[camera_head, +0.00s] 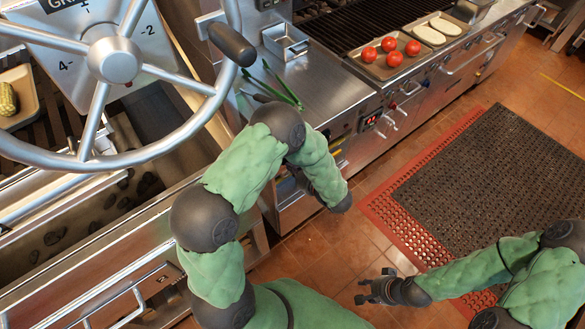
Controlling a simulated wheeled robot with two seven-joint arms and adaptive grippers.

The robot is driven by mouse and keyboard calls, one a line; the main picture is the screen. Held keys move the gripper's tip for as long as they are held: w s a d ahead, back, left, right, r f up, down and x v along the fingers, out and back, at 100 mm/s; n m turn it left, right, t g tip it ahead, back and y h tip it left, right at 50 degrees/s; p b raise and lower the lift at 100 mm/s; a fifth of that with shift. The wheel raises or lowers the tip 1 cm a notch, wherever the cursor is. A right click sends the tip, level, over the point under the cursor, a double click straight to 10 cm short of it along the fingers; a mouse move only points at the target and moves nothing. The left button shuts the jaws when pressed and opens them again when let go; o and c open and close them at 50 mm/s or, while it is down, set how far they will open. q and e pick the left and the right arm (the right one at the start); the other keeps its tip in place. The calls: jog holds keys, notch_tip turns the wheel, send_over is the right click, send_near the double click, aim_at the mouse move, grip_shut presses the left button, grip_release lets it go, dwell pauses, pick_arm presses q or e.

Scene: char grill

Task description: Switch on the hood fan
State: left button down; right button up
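I cannot make out a hood or a switch marked for its fan. My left arm (245,165) bends up and over in front of the counter. Its far end points down toward the floor, and the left gripper's fingers are hidden behind the arm. My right gripper (374,287) is low over the tiled floor at the lower right. Its fingers look apart and empty. It is well away from the counter front.
A large metal handwheel (132,19) fills the upper left above an open grill bed. A tray (375,68) holds several tomatoes. A dark mat (500,180) covers the floor at right.

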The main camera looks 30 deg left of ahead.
jog(key=shift+f, duration=0.2)
jog(key=shift+r, duration=0.1)
jog(key=shift+r+p, duration=0.45)
jog(key=shift+p, duration=0.05)
dwell(0.4)
